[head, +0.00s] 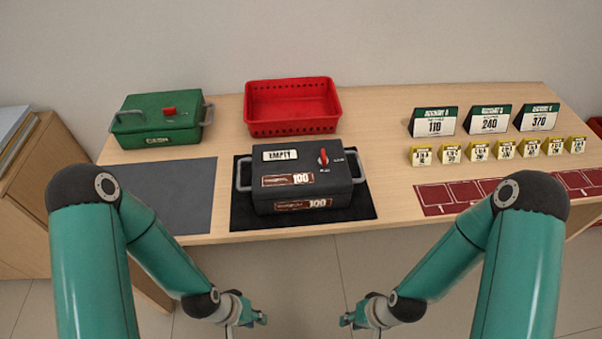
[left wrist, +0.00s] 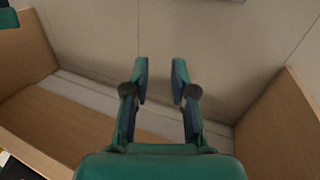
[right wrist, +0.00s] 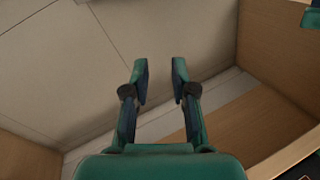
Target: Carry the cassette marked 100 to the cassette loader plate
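The dark grey cassette marked 100 (head: 305,178) sits on a black mat (head: 243,216) at the front middle of the counter. It has a side handle at each end, a white EMPTY label and a red knob on its lid. A bare flat grey plate (head: 170,192) lies to its left; I cannot tell for sure that it is the loader plate. My left gripper (head: 258,318) and right gripper (head: 347,319) are below the counter's front edge, apart from the cassette. Both show open and empty in the left wrist view (left wrist: 160,76) and right wrist view (right wrist: 160,76).
A green cash box (head: 158,120) stands behind the grey plate. A red basket (head: 292,106) stands behind the cassette. Account signs (head: 489,119), several small yellow-topped cards (head: 503,149) and a dark red marked mat (head: 450,196) occupy the right side.

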